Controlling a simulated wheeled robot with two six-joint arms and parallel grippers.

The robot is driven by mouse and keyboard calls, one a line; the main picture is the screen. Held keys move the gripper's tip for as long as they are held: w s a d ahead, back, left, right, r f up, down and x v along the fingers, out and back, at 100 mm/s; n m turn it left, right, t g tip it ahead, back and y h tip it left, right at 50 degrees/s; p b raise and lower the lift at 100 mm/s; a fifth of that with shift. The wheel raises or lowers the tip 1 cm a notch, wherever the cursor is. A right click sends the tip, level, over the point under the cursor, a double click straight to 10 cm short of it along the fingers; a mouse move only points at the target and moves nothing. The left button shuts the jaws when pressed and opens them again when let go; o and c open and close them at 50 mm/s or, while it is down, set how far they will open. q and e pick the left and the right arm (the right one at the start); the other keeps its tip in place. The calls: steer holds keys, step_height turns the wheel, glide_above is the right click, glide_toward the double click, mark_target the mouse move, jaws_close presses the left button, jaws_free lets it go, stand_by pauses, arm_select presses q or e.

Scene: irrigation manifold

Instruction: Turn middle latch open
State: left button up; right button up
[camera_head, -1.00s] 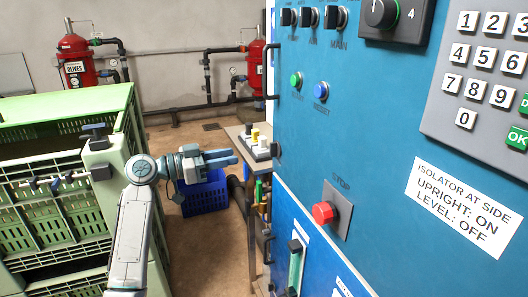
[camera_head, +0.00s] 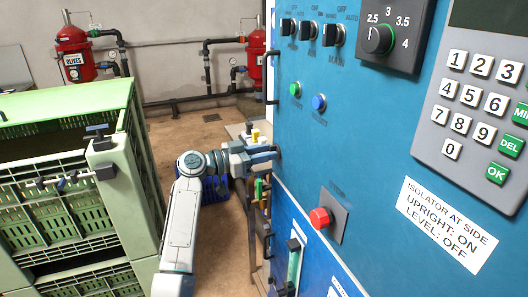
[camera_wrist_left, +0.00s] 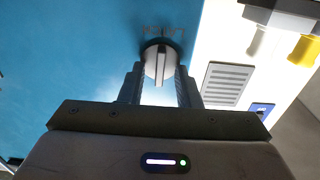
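A round dark knob with a grey ridge-shaped handle (camera_wrist_left: 158,64) sits on the blue cabinet's side face in the left wrist view. My left gripper (camera_wrist_left: 159,80) is open, with one finger on each side of the handle. I cannot tell whether the fingers touch it. In the head view my left gripper (camera_head: 274,153) reaches the cabinet's left edge, and the handle is hidden or too small to make out. My right gripper is not in view.
The blue cabinet (camera_head: 370,150) fills the right, with a red stop button (camera_head: 319,218), switches and a keypad. A green crate (camera_head: 60,120) with dark-handled fittings stands left of my left arm. A small table with coloured items (camera_head: 256,136) stands behind the gripper. Red tanks are far back.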

arm_select(q)
jaws_close()
steer(key=shift+n, duration=0.3)
steer(key=shift+w+a+f+n+p, duration=0.1)
steer(key=shift+n+p, duration=0.45)
steer(key=shift+n, duration=3.7)
steer(key=shift+w+f+n+p, duration=0.1)
steer(key=shift+n+p, duration=0.45)
steer(key=shift+n, duration=4)
